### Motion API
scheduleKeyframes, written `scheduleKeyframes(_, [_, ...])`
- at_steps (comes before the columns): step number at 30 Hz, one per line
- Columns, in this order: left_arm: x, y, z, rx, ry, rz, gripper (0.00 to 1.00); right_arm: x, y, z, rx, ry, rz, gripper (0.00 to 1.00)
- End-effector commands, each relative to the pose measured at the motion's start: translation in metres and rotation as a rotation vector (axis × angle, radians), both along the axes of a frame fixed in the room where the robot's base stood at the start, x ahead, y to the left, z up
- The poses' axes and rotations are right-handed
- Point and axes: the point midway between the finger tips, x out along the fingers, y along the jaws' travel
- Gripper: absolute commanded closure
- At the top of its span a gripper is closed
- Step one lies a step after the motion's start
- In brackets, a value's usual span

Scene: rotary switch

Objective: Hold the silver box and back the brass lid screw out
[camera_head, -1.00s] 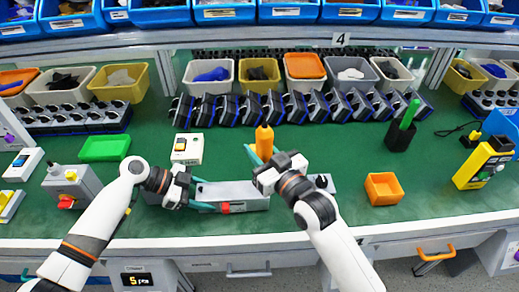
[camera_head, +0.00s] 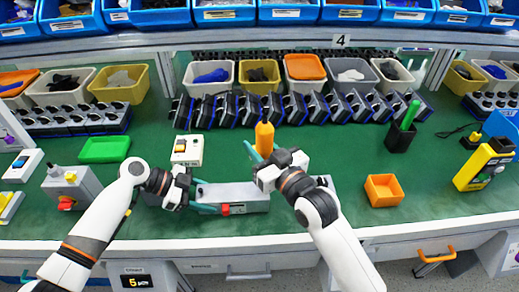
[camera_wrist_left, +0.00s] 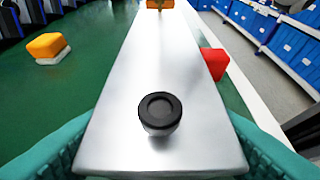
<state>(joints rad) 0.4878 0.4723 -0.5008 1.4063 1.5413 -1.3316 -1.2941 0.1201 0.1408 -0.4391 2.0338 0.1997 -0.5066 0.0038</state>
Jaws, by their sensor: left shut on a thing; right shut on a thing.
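The silver box (camera_head: 240,191) lies long on the green bench, and it fills the left wrist view (camera_wrist_left: 155,70). My left gripper (camera_head: 201,195) is shut on its left end, teal fingers on either side. A black round knob (camera_wrist_left: 159,112) is on the box top near these fingers, and a red knob (camera_wrist_left: 213,64) is on its side. My right gripper (camera_head: 262,157) is shut on an upright orange-handled tool (camera_head: 264,138) above the right part of the box. The brass lid screw cannot be made out in the head view; a cropped orange-brown piece shows at the box's far end in the wrist view.
An orange bin (camera_head: 384,189) stands to the right, and a black holder with a green tool (camera_head: 404,133) behind it. A white switch box (camera_head: 187,150) stands behind the silver box.

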Motion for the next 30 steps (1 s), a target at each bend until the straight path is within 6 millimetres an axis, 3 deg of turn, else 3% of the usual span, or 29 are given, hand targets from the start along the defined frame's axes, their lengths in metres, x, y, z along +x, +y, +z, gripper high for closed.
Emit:
scheduleKeyframes(12, [0.000,0.000,0.000,0.000,0.001,0.002,0.87,0.000,0.000,0.032,0.003,-0.009,0.000,1.00])
scheduleKeyframes(22, [0.000,0.001,0.000,0.001,0.001,0.002,0.87,0.000,0.000,0.035,0.004,-0.008,0.000,1.00])
scheduleKeyframes(23, [0.000,0.001,0.000,0.001,0.001,0.002,0.44,0.000,0.000,0.035,0.004,-0.008,0.000,1.00])
scheduleKeyframes(27, [0.000,0.001,0.000,0.001,0.001,0.002,0.21,0.000,0.000,0.035,0.004,-0.008,0.000,1.00])
scheduleKeyframes(30, [0.000,0.001,0.000,0.001,0.001,0.002,0.20,0.000,0.000,0.035,0.004,-0.008,0.000,1.00])
